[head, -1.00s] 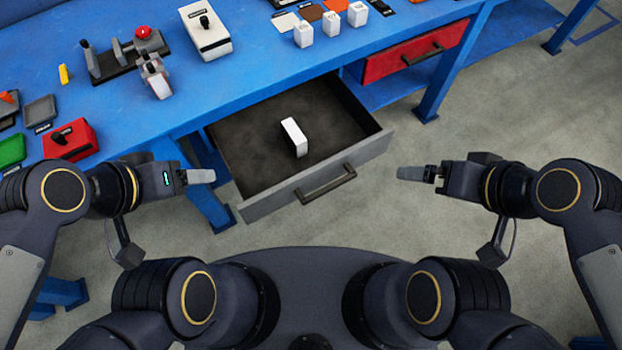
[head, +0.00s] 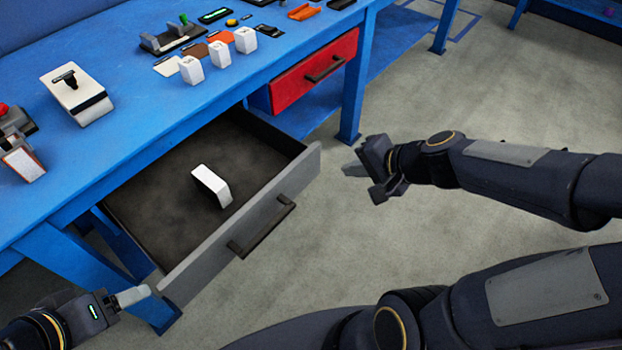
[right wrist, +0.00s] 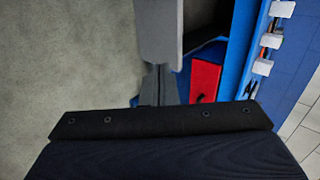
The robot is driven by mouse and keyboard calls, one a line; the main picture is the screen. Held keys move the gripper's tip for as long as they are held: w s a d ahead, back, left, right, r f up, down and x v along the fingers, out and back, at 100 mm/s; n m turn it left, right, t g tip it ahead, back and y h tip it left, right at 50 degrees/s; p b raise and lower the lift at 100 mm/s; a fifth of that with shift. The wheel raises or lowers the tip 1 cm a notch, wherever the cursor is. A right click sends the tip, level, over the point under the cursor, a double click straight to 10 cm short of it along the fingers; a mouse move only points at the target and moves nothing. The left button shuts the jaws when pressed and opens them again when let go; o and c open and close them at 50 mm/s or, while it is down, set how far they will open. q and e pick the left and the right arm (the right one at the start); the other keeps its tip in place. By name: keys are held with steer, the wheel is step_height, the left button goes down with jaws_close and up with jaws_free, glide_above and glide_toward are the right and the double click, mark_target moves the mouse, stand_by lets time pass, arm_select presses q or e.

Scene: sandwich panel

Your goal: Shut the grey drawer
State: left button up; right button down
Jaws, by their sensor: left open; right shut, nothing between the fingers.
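The grey drawer (head: 215,258) is pulled out from under the blue bench, with its dark handle (head: 262,228) on the front panel. A white block (head: 210,184) lies inside it. My left gripper (head: 132,296) is open and empty beside the left end of the drawer front, at the lower left. My right gripper (head: 354,170) is shut and empty, just right of the drawer front's right end, with a small gap in the picture. In the right wrist view the drawer front (right wrist: 158,30) shows ahead of the fingers (right wrist: 158,85).
The blue bench (head: 150,90) carries several white blocks, a white switch box (head: 76,92) and small parts. A closed red drawer (head: 310,75) sits right of the grey one, by a blue leg (head: 354,95). The floor right of the drawer is clear.

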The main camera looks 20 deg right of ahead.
steer(key=f, duration=0.1)
arm_select(q)
steer(key=shift+f+b, duration=2.3)
steer(key=shift+f, duration=0.2)
arm_select(e)
glide_toward(302, 164)
steer(key=shift+x, duration=3)
